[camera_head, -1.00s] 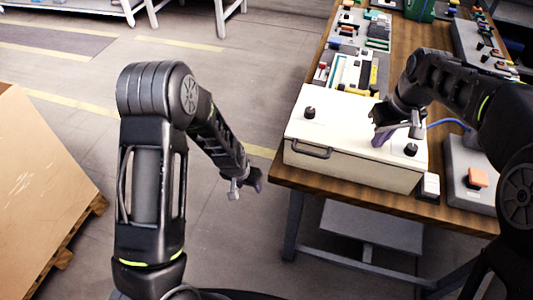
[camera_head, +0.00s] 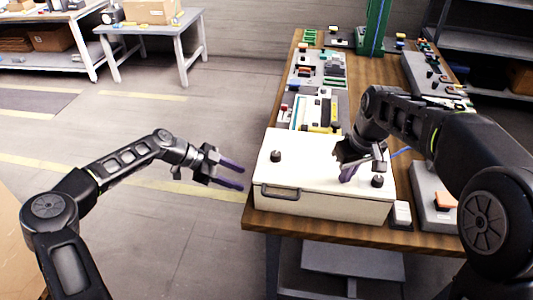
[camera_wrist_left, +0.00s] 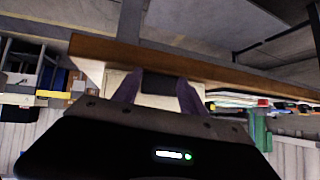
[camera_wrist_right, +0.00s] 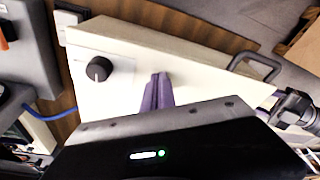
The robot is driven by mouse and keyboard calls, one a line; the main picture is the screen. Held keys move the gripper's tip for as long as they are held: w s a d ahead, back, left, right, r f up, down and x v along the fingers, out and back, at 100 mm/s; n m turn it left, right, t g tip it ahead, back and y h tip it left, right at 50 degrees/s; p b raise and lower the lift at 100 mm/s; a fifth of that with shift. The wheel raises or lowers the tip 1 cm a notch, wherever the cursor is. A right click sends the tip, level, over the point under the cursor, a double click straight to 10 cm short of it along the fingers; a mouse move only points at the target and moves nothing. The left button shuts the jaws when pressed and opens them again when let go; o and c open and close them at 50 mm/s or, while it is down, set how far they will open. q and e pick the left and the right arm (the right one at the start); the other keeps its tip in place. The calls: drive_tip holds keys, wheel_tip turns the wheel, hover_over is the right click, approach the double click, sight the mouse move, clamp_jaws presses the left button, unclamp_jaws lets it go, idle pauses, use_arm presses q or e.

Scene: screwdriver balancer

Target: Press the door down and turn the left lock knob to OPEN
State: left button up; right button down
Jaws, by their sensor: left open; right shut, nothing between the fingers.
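A white box with a flat door on top (camera_head: 312,152) sits at the near edge of the wooden bench. Its left lock knob (camera_head: 276,156) is black and stands free at the door's left side. The right lock knob (camera_head: 377,181) is at the near right and also shows in the right wrist view (camera_wrist_right: 98,69). A dark handle (camera_head: 281,193) is on the front face. My left gripper (camera_head: 242,177) is open and empty, left of the box and off the bench. My right gripper (camera_head: 345,179) is shut and empty, fingertips at the door surface left of the right knob; contact is unclear.
The wooden bench (camera_head: 290,226) holds panels and small parts behind the box. A grey unit with an orange button (camera_head: 445,201) and a small white switch block (camera_head: 402,213) stand to the right. The floor left of the bench is clear.

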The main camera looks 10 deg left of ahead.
use_arm(q)
wheel_tip(320, 180, up, 4)
drive_tip(key=s+h, duration=0.1)
drive_tip(key=h, duration=0.2)
drive_tip(key=t+h, duration=0.1)
drive_tip(key=h, duration=0.4)
approach(267, 160)
drive_tip(key=a+r, duration=0.2)
drive_tip(key=shift+s+r, duration=0.2)
drive_tip(key=shift+r, duration=0.1)
drive_tip(key=x, duration=1.2)
drive_tip(key=shift+f, duration=0.25)
clamp_jaws()
